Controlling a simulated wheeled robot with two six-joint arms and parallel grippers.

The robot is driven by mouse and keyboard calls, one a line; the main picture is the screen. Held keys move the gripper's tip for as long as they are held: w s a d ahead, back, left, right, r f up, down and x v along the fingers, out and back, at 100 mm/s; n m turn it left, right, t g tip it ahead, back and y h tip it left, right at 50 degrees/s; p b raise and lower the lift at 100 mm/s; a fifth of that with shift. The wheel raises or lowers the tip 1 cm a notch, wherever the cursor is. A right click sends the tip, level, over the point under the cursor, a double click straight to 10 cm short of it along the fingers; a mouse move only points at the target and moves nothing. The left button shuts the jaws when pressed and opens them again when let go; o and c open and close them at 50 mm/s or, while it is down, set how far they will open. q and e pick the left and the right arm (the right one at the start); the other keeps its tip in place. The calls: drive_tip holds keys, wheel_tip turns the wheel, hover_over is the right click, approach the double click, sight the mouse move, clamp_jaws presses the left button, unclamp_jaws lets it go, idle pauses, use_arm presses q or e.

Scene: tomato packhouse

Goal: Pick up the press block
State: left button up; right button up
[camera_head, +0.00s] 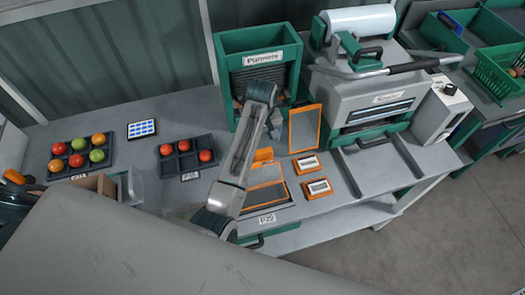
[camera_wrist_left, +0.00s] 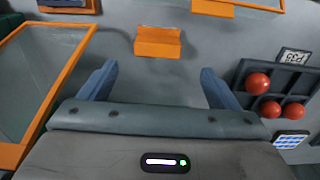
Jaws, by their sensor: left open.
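The press block appears to be the small orange block (camera_head: 263,156) lying on the grey bench, just behind an orange-framed panel (camera_head: 268,198). In the left wrist view the orange block (camera_wrist_left: 158,42) lies ahead of my fingers, roughly midway between them. My left gripper (camera_head: 273,132) is partly hidden by its own arm and hangs near the block's far side. Its two blue-grey fingers (camera_wrist_left: 158,85) are spread with nothing between them, and there is a gap to the block. My right gripper is not in view.
An orange-framed board (camera_head: 305,128) stands close beside my left gripper; its frame (camera_wrist_left: 50,90) fills the wrist view's left. A green "Punnets" bin (camera_head: 232,42) and a sealer (camera_head: 365,85) stand behind. A dark tray (camera_head: 178,172) with tomatoes lies left, two orange-framed cards (camera_head: 317,187) right.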

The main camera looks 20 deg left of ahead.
sight(264, 151)
use_arm(q)
wheel_tip(264, 151, down, 3)
drive_tip(key=shift+r, duration=0.2)
drive_tip(key=shift+f+p, duration=0.3)
drive_tip(key=shift+f, duration=0.3)
drive_tip(key=f+p, duration=0.1)
drive_tip(key=f, duration=0.1)
drive_tip(key=f+p, duration=0.1)
drive_tip(key=f, duration=0.1)
drive_tip(key=shift+s+d+p, duration=0.15)
drive_tip(key=shift+d+p, duration=0.2)
drive_tip(key=shift+f, duration=0.5)
drive_tip(key=c, duration=1.1)
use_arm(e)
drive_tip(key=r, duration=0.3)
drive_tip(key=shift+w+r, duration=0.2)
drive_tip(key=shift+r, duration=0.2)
